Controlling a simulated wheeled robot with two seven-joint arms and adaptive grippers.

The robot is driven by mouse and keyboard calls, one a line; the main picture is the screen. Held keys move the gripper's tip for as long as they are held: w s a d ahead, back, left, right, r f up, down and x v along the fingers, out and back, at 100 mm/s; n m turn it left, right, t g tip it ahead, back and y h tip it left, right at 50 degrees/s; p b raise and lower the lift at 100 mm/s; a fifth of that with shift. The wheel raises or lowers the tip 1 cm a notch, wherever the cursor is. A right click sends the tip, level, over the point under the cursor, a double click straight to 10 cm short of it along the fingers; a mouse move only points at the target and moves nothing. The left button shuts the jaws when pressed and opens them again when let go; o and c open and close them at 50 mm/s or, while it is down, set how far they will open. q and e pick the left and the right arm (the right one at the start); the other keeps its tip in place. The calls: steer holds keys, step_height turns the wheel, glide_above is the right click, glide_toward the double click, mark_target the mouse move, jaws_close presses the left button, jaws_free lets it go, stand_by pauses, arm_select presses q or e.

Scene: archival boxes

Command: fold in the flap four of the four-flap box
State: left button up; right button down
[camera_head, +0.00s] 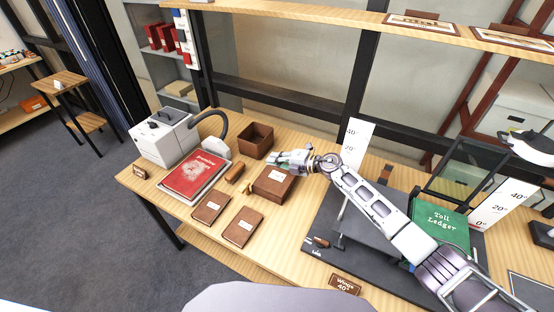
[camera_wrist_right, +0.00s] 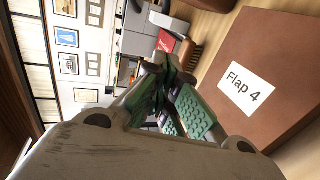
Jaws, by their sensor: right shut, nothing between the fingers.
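The four-flap box (camera_head: 273,185) is a brown box with a white label on the wooden table, just below my right gripper in the head view. In the right wrist view flap four (camera_wrist_right: 272,62) is a flat brown panel with a white label reading "Flap 4", filling the right side. My right gripper (camera_head: 281,157) is shut and empty, over the far side of the box. Its green-padded fingers (camera_wrist_right: 172,88) show beside the flap in the wrist view; whether they touch it I cannot tell. My left gripper is not in view.
An open brown box (camera_head: 256,138) stands behind the four-flap box. A red book (camera_head: 197,174) on a tray and a grey machine (camera_head: 164,138) are to the left. A grey board with a green ledger (camera_head: 440,227) lies right.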

mark_target(266, 174)
steer(key=shift+w+a+f, duration=0.3)
steer(key=shift+a+f, duration=0.3)
steer(key=shift+a, duration=0.1)
steer(key=shift+w+a+f+b, duration=0.25)
steer(key=shift+a+f, duration=0.4)
steer(key=shift+f, duration=0.2)
steer(key=shift+w+a+f+b, duration=0.25)
steer(key=shift+a+f, duration=0.35)
steer(key=shift+f, duration=0.2)
steer(key=shift+a+f, duration=0.15)
steer(key=shift+f, duration=0.1)
steer(key=shift+w+a+f+g+h, duration=0.2)
steer(key=shift+a+f+g+h, duration=0.1)
steer(key=shift+f+h, duration=0.35)
steer(key=shift+a+f, duration=0.15)
steer(key=shift+f, duration=0.5)
steer(key=shift+f, duration=0.25)
steer(key=shift+s+d+f+p, duration=0.1)
steer(key=shift+s+d+p, duration=0.05)
steer(key=shift+d+p, duration=0.15)
steer(key=shift+s+d+f+p, duration=0.1)
steer(key=shift+d+p, duration=0.05)
steer(key=shift+d, duration=0.25)
